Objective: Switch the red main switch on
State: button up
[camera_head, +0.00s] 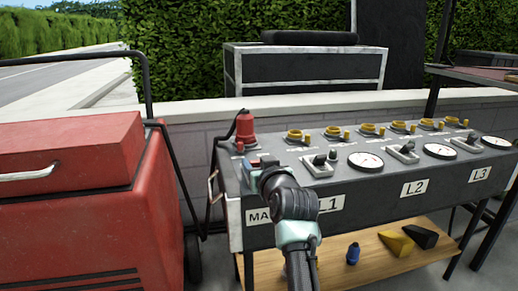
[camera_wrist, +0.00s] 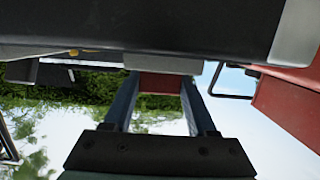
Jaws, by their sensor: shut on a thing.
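The red main switch (camera_wrist: 160,86) shows in the wrist view as a red block between my two fingertips. My gripper (camera_head: 257,167) is shut on it, at the left end of the grey power panel, just above the partly covered "MA…" label (camera_head: 258,216). In the head view my wrist and gripper hide most of the switch, so I cannot tell its setting.
A red plug with a black cable (camera_head: 245,129) stands just behind my gripper. Yellow-capped sockets (camera_head: 298,136), lever switches (camera_head: 317,168) and round gauges (camera_head: 366,161) lie to the right. A red machine (camera_head: 80,190) stands close on the left. A wooden shelf (camera_head: 375,262) is below.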

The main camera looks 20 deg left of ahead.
jog(key=shift+w+a+r+g+h+p, duration=0.15)
jog(key=shift+r+g+h+p, duration=0.35)
jog(key=shift+p, duration=1.75)
jog(key=shift+f+p, duration=0.2)
jog(key=shift+p, duration=0.1)
jog(key=shift+f+g, duration=0.25)
jog(key=shift+g, duration=0.05)
jog(key=o, duration=1.4)
jog(key=shift+c, duration=0.2)
jog(key=p+v, duration=0.6)
jog(key=v, duration=0.7)
